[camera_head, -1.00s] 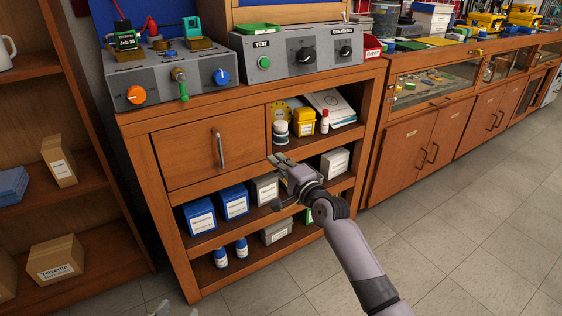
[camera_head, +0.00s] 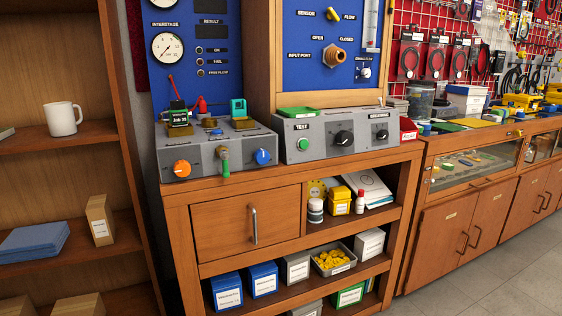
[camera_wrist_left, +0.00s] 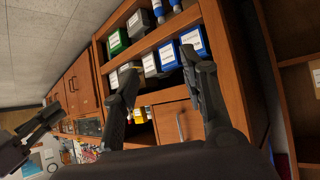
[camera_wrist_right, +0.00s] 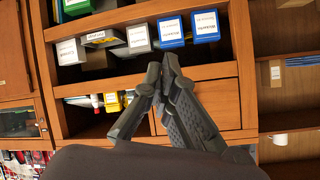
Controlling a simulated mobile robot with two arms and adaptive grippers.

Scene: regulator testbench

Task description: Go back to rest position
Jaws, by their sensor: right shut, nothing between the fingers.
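Neither gripper shows in the head view. My left gripper (camera_wrist_left: 160,66) shows in the left wrist view with its two dark fingers spread apart and nothing between them. The wooden bench with its drawer (camera_head: 246,222) and shelves lies beyond it, upside down in that view. My right gripper (camera_wrist_right: 161,64) shows in the right wrist view with its fingertips together and nothing held. It is in front of the same bench, with the drawer (camera_wrist_right: 205,90) and shelf boxes behind it. A dark arm part at the left edge of the left wrist view seems to be mine.
The bench top carries a grey control box with knobs (camera_head: 215,150) and a TEST box (camera_head: 335,136). Shelves below hold blue boxes (camera_head: 263,279) and a grey bin of yellow parts (camera_head: 333,261). A shelf unit with a white mug (camera_head: 63,119) stands left. Floor (camera_head: 480,272) is clear at right.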

